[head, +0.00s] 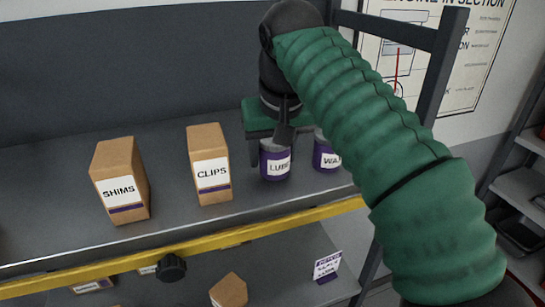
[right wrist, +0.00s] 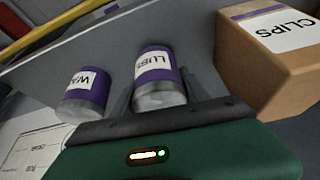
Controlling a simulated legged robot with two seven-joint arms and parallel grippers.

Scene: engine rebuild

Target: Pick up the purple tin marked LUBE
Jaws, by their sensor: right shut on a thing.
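The purple tin marked LUBE (head: 275,173) is at the right part of the grey shelf, upright, with its label facing out. It also shows in the right wrist view (right wrist: 155,62), between my fingers. My right gripper (head: 284,138) reaches down from above and is shut on this tin. The tin's top is partly covered by the gripper in the head view. I cannot tell whether its base touches the shelf. My left gripper is not in view.
A second purple tin marked "WA..." (head: 326,158) stands close to the right of LUBE. A CLIPS box (head: 208,150) is close on the left, and a SHIMS box (head: 121,177) further left. A yellow rail (head: 180,247) edges the shelf. A dark rack post (head: 447,60) stands at right.

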